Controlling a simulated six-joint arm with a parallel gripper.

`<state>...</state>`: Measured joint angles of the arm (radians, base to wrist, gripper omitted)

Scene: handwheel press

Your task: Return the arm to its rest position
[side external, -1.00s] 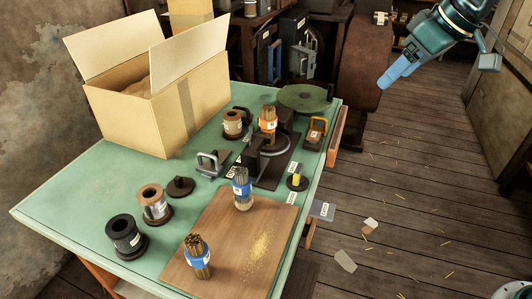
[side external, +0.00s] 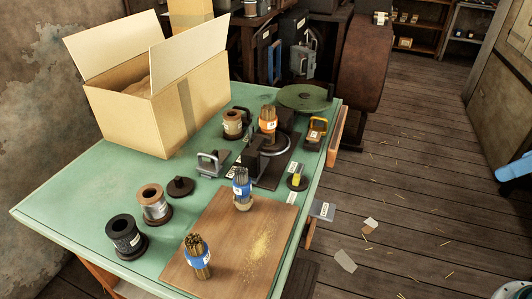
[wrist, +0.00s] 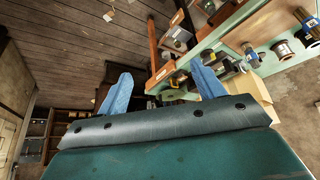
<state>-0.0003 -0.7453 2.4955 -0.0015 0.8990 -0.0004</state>
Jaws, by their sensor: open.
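My gripper (wrist: 160,84) shows in the wrist view with its two blue fingers wide apart and nothing between them. In the side external view only a blue fingertip part (side external: 515,168) shows at the right edge, over the floor and well clear of the green table (side external: 70,200). The rest of my arm is mostly out of that view. The handwheel press (side external: 265,155) stands on the table's right part, far from my gripper.
An open cardboard box (side external: 140,120) stands at the table's back left. Bundles in blue and orange bands, wire spools (side external: 123,235) and a wooden board (side external: 232,255) are on the table. A rusty brown cabinet (side external: 365,70) stands behind. The wooden floor (side external: 410,170) to the right is mostly open.

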